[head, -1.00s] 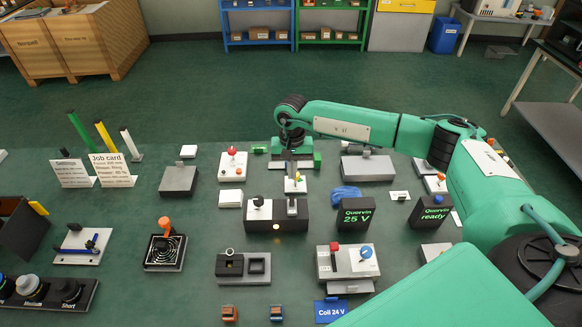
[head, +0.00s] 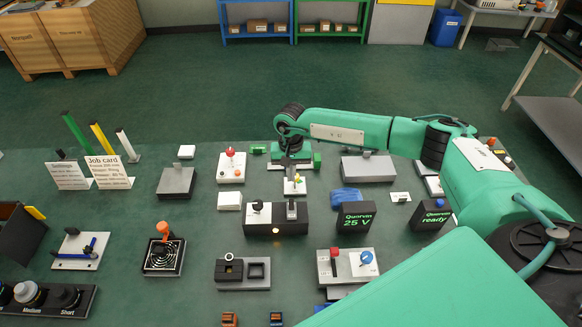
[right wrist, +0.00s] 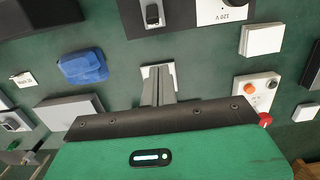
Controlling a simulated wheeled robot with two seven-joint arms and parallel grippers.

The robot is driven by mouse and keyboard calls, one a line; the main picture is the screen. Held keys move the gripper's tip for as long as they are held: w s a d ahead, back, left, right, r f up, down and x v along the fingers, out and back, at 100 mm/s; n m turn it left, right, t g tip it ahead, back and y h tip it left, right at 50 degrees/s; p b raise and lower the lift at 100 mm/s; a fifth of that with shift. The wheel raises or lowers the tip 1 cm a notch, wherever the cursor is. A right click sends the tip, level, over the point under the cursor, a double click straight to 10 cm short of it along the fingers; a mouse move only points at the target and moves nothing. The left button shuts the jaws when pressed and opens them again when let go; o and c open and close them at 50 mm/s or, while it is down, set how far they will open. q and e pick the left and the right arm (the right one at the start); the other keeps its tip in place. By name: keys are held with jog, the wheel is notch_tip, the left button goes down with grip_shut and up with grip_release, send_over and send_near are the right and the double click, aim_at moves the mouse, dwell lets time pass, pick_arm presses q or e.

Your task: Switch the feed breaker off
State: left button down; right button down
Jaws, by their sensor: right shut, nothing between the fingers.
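A black box (head: 262,229) stands mid-table in the head view, with a white-faced knob (head: 257,207) on its left, an upright grey lever (head: 291,211) on its right and a lit orange lamp on its front. No readable label names the feed breaker. In the right wrist view the lever (right wrist: 152,14) is at the top, beside a plate marked 120 V (right wrist: 232,8). My right gripper (right wrist: 158,85) is shut and empty, above a small white plate (right wrist: 149,72) behind the box. The fingers are apart from the lever. My left gripper is out of view.
A red-knobbed white plate (head: 231,167) stands left of the gripper and a grey box (head: 368,168) right of it. My arm covers the table's right side.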

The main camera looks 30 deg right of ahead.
aim_at(291, 205)
jog(key=shift+s+a+f+p, duration=0.3)
jog(key=shift+s+f+p, duration=0.4)
jog(key=shift+p, duration=0.1)
jog(key=shift+s+a+f+p, duration=0.3)
jog(key=shift+s+f+p, duration=0.25)
jog(key=shift+f+p, duration=0.25)
jog(key=shift+s+a+f+p, duration=0.3)
jog(key=shift+s+f+p, duration=0.35)
jog(key=shift+p, duration=0.2)
